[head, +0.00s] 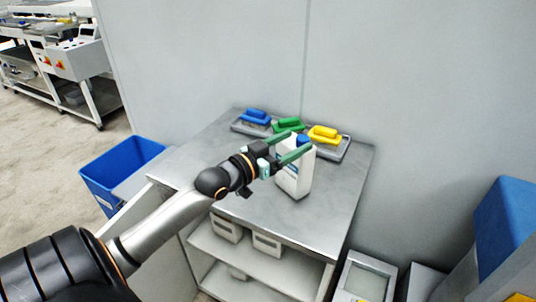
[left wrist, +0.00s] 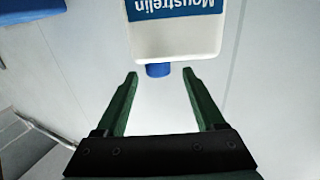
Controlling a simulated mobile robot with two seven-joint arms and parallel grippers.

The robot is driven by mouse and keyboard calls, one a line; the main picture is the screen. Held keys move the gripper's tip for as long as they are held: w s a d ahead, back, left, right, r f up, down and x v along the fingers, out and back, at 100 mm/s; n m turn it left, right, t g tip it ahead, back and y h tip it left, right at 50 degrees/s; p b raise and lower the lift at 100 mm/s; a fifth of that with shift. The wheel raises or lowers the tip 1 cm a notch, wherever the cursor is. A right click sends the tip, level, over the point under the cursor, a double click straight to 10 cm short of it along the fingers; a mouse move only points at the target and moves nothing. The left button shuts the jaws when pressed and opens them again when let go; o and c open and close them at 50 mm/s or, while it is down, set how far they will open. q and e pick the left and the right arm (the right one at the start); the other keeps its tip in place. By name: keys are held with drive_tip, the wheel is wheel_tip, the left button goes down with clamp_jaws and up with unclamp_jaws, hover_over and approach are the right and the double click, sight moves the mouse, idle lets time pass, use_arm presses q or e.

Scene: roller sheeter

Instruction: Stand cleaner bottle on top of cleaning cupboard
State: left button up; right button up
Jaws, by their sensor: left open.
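The cleaner bottle (head: 293,178) is white with a blue cap and a blue-and-white label. It stands upright on the grey metal top of the cleaning cupboard (head: 225,143). My left gripper (head: 299,141) reaches in from the left with its green fingers apart, near the bottle's cap. In the left wrist view the bottle (left wrist: 177,38) appears upside down, its cap just ahead of and between the open fingertips (left wrist: 159,73). I see a gap on each side of the cap. My right gripper is out of view.
Grey trays with a blue brush (head: 256,117), a green brush (head: 288,125) and a yellow brush (head: 324,133) lie behind the bottle, near the wall. A blue bin (head: 112,168) stands left of the cupboard. The front right of the top is clear.

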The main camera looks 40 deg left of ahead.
use_arm(q)
drive_tip(key=s+a, duration=0.1)
drive_tip(key=s, duration=0.9)
drive_tip(key=shift+a+b, duration=0.3)
drive_tip(key=shift+b, duration=0.15)
